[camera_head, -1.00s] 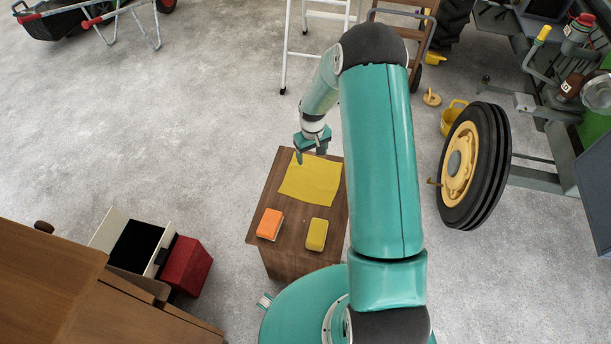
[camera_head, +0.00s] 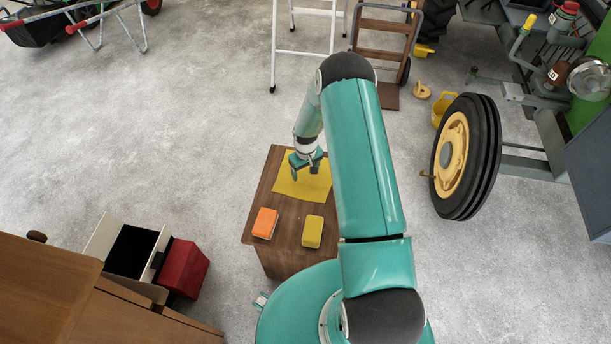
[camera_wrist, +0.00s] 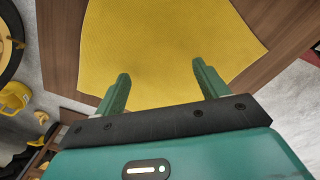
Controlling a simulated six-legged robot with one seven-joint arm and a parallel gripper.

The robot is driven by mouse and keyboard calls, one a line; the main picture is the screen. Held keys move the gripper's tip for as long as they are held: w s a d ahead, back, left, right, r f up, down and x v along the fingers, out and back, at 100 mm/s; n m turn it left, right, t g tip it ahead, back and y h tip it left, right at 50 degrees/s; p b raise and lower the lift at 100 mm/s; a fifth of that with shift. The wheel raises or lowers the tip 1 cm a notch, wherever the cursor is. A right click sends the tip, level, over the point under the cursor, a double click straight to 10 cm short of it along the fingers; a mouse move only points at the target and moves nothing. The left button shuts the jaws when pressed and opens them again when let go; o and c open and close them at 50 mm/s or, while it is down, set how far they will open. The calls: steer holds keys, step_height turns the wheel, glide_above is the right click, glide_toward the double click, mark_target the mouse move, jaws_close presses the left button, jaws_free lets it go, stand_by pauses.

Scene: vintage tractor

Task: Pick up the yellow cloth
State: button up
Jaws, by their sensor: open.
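The yellow cloth (camera_head: 312,188) lies flat on the far part of a small wooden table (camera_head: 284,226). In the wrist view the cloth (camera_wrist: 160,45) fills the middle, in front of the fingers. My gripper (camera_head: 305,176) is over the cloth's far part, pointing down. Its two green fingers (camera_wrist: 160,84) are apart with nothing between them but a view of the cloth. I cannot tell how high the fingertips are above the cloth. My gripper covers part of the cloth's far side in the head view.
An orange sponge-like block (camera_head: 265,223) and a yellow one (camera_head: 313,231) lie on the near part of the table. An open drawer (camera_head: 104,236) and a red box (camera_head: 184,268) are at lower left. A tractor wheel (camera_head: 467,157) stands at right. The floor left of the table is clear.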

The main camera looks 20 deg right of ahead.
steer(key=shift+f, duration=0.5)
jaws_close()
stand_by(0.4)
step_height(320, 180, up, 12)
stand_by(0.5)
step_height(320, 180, up, 9)
stand_by(0.4)
